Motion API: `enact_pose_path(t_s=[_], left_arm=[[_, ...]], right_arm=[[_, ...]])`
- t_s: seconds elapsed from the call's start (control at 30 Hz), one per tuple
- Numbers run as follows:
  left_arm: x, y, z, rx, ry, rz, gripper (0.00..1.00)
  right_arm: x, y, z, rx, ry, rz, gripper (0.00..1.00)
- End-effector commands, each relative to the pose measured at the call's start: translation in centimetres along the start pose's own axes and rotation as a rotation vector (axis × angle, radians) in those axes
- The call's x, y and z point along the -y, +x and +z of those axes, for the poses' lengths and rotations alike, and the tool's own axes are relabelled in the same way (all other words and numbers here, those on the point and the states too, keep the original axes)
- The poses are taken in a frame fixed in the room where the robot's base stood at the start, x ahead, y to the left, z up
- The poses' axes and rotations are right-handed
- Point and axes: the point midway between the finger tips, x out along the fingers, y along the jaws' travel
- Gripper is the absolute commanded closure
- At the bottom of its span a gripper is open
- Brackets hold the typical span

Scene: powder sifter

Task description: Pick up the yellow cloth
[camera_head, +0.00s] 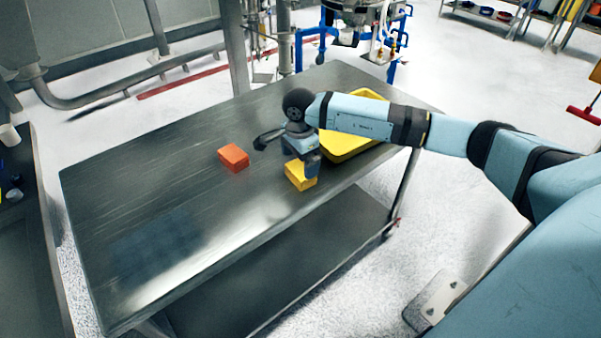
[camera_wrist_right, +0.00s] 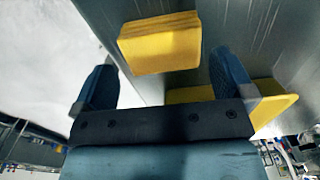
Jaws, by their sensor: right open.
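The yellow cloth (camera_head: 300,180), a folded block, lies on the metal table near its front edge. My right gripper (camera_head: 307,168) is over it, pointing down, with its fingers apart. In the right wrist view the cloth (camera_wrist_right: 160,45) shows ahead of the gripper (camera_wrist_right: 165,82), in the gap between the two open fingers and beyond their tips. The cloth does not look gripped. The gripper hides part of the cloth's top in the head view. My left gripper is not in view.
An orange-red block (camera_head: 233,156) lies left of the cloth on the table (camera_head: 150,200). A yellow tray (camera_head: 350,148) stands behind and right of the gripper, partly hidden by my right arm. A dark object (camera_head: 267,139) is beside the wrist. The table's left part is clear.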

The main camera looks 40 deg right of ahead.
Motion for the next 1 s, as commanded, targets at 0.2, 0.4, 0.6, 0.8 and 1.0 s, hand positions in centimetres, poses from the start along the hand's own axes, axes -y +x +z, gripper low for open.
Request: enact_pose_path(t_s=[0.2,0.4,0.6,0.8,1.0], left_arm=[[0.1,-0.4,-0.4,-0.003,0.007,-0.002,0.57],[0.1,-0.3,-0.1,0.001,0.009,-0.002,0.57],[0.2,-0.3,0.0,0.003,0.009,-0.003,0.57],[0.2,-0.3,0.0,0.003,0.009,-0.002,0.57],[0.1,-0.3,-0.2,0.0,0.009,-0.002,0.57]], right_arm=[[0.1,3.2,0.0,0.002,0.001,0.003,0.0],[0.1,4.0,0.0,0.001,0.0,0.0,0.0],[0.1,3.9,0.0,0.001,0.0,0.0,0.3],[0.1,3.9,0.0,0.001,0.0,0.0,0.34],[0.2,3.4,0.0,0.001,0.0,-0.001,0.34]])
